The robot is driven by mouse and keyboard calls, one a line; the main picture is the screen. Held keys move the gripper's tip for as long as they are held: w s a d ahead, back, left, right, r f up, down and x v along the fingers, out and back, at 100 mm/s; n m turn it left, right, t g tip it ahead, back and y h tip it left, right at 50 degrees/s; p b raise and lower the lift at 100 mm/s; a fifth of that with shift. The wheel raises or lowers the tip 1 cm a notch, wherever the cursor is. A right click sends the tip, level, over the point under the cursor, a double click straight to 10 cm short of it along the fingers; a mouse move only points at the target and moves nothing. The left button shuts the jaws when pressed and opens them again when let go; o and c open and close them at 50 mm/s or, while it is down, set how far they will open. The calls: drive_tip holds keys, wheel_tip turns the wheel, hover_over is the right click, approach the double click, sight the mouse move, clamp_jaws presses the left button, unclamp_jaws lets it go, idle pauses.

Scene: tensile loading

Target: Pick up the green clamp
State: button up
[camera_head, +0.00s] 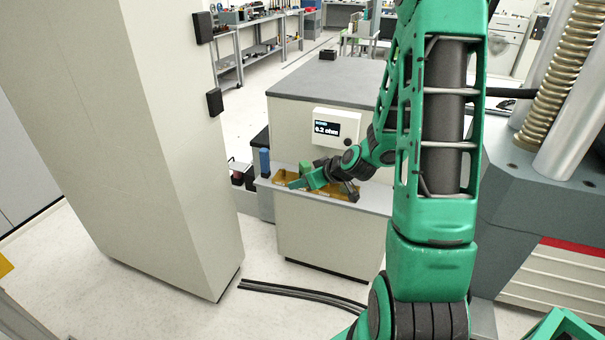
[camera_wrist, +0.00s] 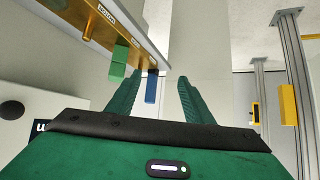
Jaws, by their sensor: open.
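The green clamp (camera_wrist: 118,62) shows in the wrist view as a green block at the edge of the shelf, left of my fingers. A blue block (camera_wrist: 151,86) stands farther on, seen between the fingers. My gripper (camera_wrist: 160,76) is open, with nothing between its fingers. The green clamp is beside the left finger, not between the two. In the head view my gripper (camera_head: 300,183) is low over the shelf, to the right of the blue block (camera_head: 264,162).
A yellow tray (camera_head: 281,177) lies on the grey shelf (camera_head: 375,203) in front of a cabinet with a display (camera_head: 328,129). A tall beige column (camera_head: 165,130) stands at the left. A large testing machine (camera_head: 545,180) is at the right. Dark cables (camera_head: 290,291) lie on the floor.

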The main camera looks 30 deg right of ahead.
sight(308, 171)
drive_tip(key=w+d+f+m+t+h, duration=0.1)
drive_tip(key=d, duration=0.1)
drive_tip(key=w+d+m+t+h, duration=0.1)
drive_tip(key=w+d, duration=0.1)
drive_tip(key=w+d+f+t+h, duration=0.1)
drive_tip(key=d, duration=0.1)
drive_tip(key=shift+w+f+m, duration=0.2)
drive_tip(key=shift+f+m, duration=0.1)
drive_tip(key=shift+m, duration=0.1)
drive_tip(key=shift+w+d+f+t, duration=0.15)
drive_tip(key=shift+d+t, duration=0.15)
drive_tip(key=shift+d, duration=0.2)
drive_tip(key=x, duration=0.5)
drive_tip(key=shift+r+x, duration=0.15)
drive_tip(key=shift+x, duration=1.25)
drive_tip(key=shift+r+x, duration=0.2)
drive_tip(key=shift+x, duration=1.2)
drive_tip(key=shift+w, duration=0.15)
drive_tip(key=shift+c, duration=0.6)
clamp_jaws()
